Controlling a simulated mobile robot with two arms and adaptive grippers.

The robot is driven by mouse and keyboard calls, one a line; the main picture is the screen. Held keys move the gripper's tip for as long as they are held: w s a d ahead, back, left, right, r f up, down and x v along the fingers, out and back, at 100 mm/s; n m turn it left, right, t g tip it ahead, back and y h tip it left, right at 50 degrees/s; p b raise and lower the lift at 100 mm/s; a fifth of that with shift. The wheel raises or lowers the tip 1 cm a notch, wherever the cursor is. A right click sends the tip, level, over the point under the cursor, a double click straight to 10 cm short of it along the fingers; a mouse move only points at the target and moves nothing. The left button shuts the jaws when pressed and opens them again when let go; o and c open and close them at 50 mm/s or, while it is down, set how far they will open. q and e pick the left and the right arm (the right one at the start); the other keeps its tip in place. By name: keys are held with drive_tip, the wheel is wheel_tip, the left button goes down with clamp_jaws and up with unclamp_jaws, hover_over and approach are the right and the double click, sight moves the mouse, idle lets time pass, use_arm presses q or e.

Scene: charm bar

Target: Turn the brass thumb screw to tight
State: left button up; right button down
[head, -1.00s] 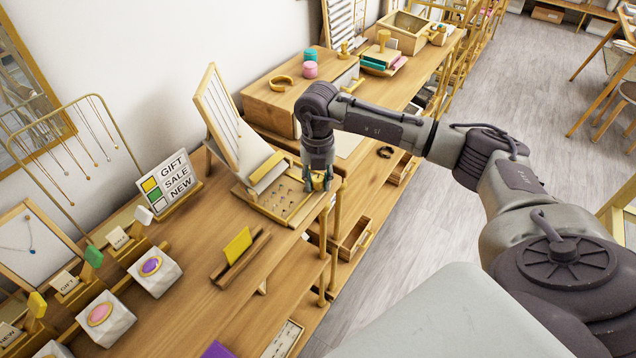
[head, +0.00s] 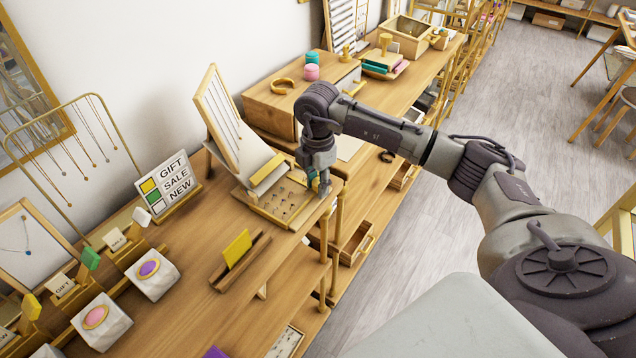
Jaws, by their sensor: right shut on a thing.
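My right gripper (head: 318,182) is over the right part of a wooden display tray (head: 262,211) on the counter. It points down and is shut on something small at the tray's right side. The brass thumb screw cannot be made out; the gripper's fingers cover that spot. Small pins or charms sit in the tray to the left of the fingers. A tilted frame with a chain panel (head: 222,112) stands at the tray's back left. My left gripper is not in view.
A yellow card in a wooden holder (head: 243,262) stands in front of the tray. A GIFT SALE NEW sign (head: 172,184) is to the left. A wooden box (head: 270,108) stands behind the gripper. The counter's right edge drops to lower shelves and open floor.

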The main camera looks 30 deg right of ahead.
sight(317, 180)
drive_tip(key=m, duration=0.5)
drive_tip(key=shift+w+m, duration=0.1)
drive_tip(key=shift+m, duration=0.2)
drive_tip(key=m+p, duration=0.1)
drive_tip(key=m, duration=0.4)
drive_tip(key=shift+m, duration=0.4)
drive_tip(key=c, duration=0.8)
unclamp_jaws()
wheel_tip(317, 180, up, 8)
drive_tip(key=shift+f, duration=0.2)
